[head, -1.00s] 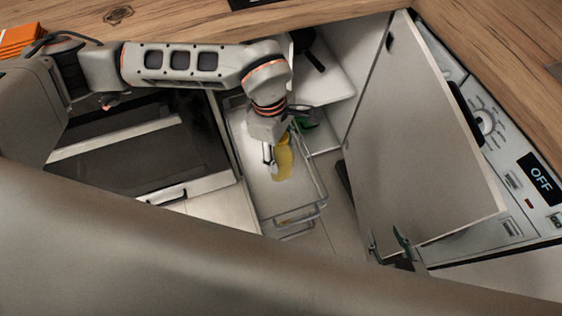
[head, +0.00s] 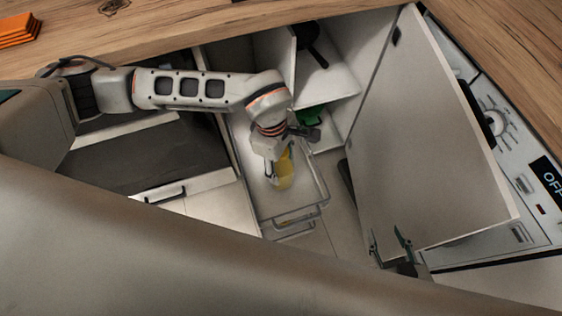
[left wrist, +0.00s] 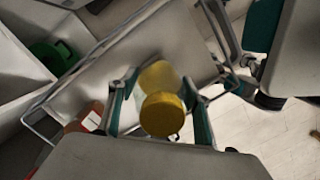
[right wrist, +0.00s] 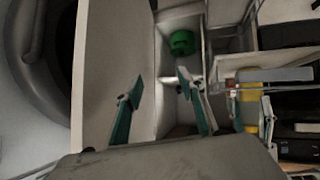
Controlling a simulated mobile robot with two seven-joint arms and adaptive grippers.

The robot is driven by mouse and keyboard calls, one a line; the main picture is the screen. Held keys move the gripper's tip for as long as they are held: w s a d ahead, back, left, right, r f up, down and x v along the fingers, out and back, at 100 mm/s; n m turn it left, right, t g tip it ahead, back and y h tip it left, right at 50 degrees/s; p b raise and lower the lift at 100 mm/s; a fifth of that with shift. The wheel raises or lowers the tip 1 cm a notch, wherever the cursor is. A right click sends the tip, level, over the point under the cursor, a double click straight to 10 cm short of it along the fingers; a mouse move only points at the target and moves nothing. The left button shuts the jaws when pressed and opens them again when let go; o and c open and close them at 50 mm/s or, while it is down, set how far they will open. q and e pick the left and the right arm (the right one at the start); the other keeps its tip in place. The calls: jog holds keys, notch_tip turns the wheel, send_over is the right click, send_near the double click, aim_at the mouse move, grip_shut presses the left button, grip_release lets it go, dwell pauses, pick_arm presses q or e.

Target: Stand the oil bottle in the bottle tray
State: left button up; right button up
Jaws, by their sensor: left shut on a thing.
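The oil bottle (head: 284,172) is yellow with a yellow cap; the cap faces the camera in the left wrist view (left wrist: 162,114). My left gripper (head: 274,170) is shut on the bottle and holds it over the wire-railed pull-out bottle tray (head: 262,205). The bottle's base is hidden, so I cannot tell whether it touches the tray floor. The bottle also shows at the right of the right wrist view (right wrist: 249,100). My right gripper (head: 390,246) is open and empty, by the lower edge of the cabinet door; its spread fingers show in the right wrist view (right wrist: 162,105).
The open cabinet door (head: 435,140) stands right of the tray. A green object (head: 311,116) sits in the cabinet behind it. A red item with a white label (left wrist: 84,120) is beside the left gripper.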

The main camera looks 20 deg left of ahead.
pick_arm(q)
jog(key=o, duration=1.6)
jog(key=shift+f, duration=0.1)
pick_arm(e)
jog(key=shift+d+f, duration=0.1)
jog(key=shift+f, duration=0.05)
pick_arm(q)
jog(key=r+p, duration=0.1)
jog(key=r, duration=0.2)
jog(key=a+r, duration=0.1)
jog(key=r, duration=0.3)
jog(key=r+p, duration=0.1)
jog(key=r, duration=0.3)
jog(key=shift+w+a+p, duration=0.15)
jog(key=shift+w+p, duration=0.05)
jog(key=shift+p, duration=0.15)
jog(key=shift+a+r, duration=0.1)
jog(key=shift+r, duration=0.55)
pick_arm(e)
jog(key=shift+s+d+f, duration=0.1)
jog(key=shift+s+d, duration=0.3)
jog(key=shift+s, duration=0.2)
jog(key=shift+w+d, duration=0.1)
jog(key=shift+w, duration=0.15)
